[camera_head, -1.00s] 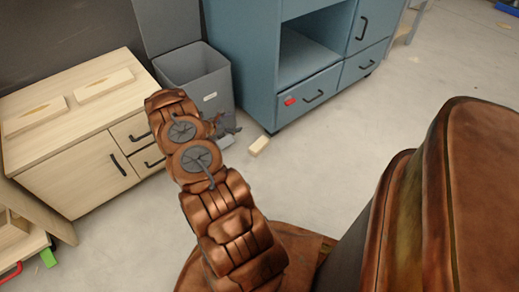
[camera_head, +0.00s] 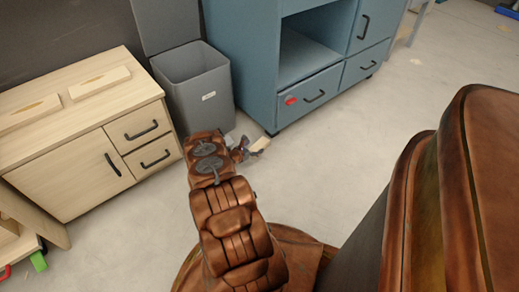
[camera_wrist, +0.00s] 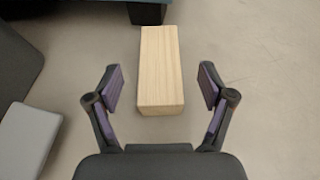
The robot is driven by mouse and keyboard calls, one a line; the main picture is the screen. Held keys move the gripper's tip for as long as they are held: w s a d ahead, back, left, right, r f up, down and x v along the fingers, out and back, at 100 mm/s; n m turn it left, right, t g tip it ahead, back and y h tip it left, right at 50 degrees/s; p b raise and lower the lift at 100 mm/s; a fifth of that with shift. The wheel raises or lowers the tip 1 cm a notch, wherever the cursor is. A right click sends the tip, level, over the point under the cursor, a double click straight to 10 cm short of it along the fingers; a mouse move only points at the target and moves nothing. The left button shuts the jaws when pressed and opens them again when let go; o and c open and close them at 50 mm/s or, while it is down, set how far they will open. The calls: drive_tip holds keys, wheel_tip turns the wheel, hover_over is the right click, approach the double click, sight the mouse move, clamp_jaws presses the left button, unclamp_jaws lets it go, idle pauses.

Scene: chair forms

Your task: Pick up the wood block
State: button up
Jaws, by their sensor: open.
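The wood block (camera_wrist: 160,70) is a pale rectangular piece lying on the floor. The fingers are spread apart and touch nothing. In the head view the block (camera_head: 260,144) shows in part beside my gripper (camera_head: 243,150), close to the blue cabinet's lower corner; the gripper hides some of it.
A blue cabinet (camera_head: 238,60) stands just behind the block. A grey bin (camera_head: 200,95) stands to the left, beside a wooden cabinet (camera_head: 75,165) with two wood pieces on top. The floor (camera_head: 330,170) to the right is clear.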

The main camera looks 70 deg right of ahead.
sight(260, 144)
drive_tip(key=b+x, duration=0.1)
drive_tip(key=x, duration=0.1)
drive_tip(key=b+x, duration=0.2)
drive_tip(key=shift+d+f, duration=0.1)
drive_tip(key=shift+f, duration=0.3)
drive_tip(key=shift+s+d, duration=0.15)
drive_tip(key=shift+d, duration=0.35)
drive_tip(key=c, duration=1.3)
